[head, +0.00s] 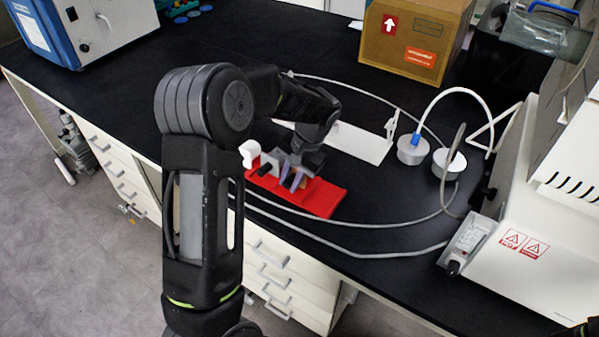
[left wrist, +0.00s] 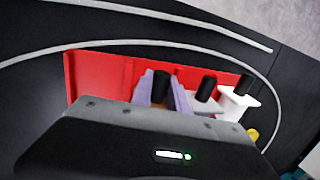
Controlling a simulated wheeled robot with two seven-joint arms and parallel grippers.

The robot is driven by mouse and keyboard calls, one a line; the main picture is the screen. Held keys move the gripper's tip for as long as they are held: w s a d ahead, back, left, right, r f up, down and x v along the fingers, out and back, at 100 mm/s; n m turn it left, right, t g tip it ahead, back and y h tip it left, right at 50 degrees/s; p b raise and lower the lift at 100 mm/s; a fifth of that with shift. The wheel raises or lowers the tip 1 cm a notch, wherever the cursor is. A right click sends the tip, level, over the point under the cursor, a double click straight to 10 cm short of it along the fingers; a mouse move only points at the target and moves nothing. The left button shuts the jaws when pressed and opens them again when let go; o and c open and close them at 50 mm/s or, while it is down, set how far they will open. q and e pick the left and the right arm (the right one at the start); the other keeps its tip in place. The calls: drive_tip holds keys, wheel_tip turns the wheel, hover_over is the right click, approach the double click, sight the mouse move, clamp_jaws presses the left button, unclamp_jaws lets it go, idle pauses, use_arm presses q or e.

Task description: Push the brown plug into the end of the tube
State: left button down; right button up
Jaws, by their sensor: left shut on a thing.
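My left gripper (head: 290,185) is over the red tray (head: 325,200), pointing down. In the left wrist view its purple fingers (left wrist: 162,98) are shut around a piece with a black top (left wrist: 161,80) and a brownish lower part, which I take for the brown plug (left wrist: 160,103). The fingers hide most of it. I cannot tell whether it is still in the tray. A grey tube (head: 355,253) runs along the bench in front of the tray, and another stretch of tube (head: 375,97) curves behind it. I cannot make out which end is open.
Two more black-topped pieces, one grey (left wrist: 206,88) and one white (left wrist: 240,100), stand at the tray. A white stand (head: 355,143) lies behind it. Two round lidded vessels (head: 412,152) are right, beside the white machine (head: 545,240). A cardboard box (head: 412,45) is at the back.

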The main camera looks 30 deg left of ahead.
sight(291, 179)
use_arm(q)
drive_tip(key=shift+r+p, duration=1.65)
drive_tip(key=shift+r, duration=1.1)
use_arm(e)
wheel_tip(291, 179, up, 4)
drive_tip(key=shift+f, duration=0.2)
use_arm(q)
drive_tip(key=shift+w+d, duration=0.2)
drive_tip(key=shift+d, duration=0.15)
drive_tip(key=w+d+r, duration=0.2)
drive_tip(key=d, duration=0.6)
drive_tip(key=w+d+r, duration=0.1)
drive_tip(key=w+d, duration=0.1)
drive_tip(key=d, duration=0.7)
drive_tip(key=shift+d+r, duration=0.15)
drive_tip(key=shift+r, duration=0.25)
use_arm(e)
drive_tip(key=shift+s+d+f, duration=0.1)
drive_tip(key=shift+s+f, duration=0.1)
drive_tip(key=shift+c, duration=0.4)
